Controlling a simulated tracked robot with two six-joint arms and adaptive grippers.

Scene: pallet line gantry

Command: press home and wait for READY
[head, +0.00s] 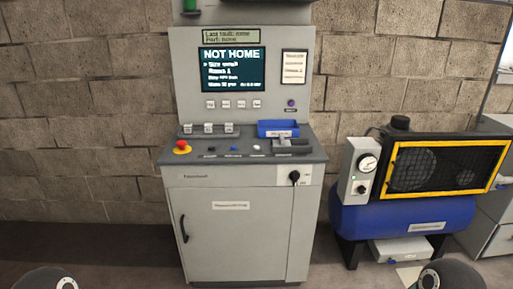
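A grey control cabinet (222,228) stands ahead against the wall. Its screen (233,69) reads "NOT HOME" with smaller lines of text below. A row of small keys (233,104) sits under the screen. The sloped desk (240,148) carries a red mushroom button on a yellow base (182,147), then a row of small buttons, one blue (234,148) and one white (257,148). Their labels are too small to read, so I cannot tell which is home. Neither gripper is in view; only dark round parts of my arms show at the bottom edge.
A blue tray (278,128) and a dark grey fixture (291,146) sit at the desk's right. A black rotary switch (294,177) is on the cabinet front. A blue compressor (405,218) with a yellow-framed guard stands right. Floor before the cabinet looks clear.

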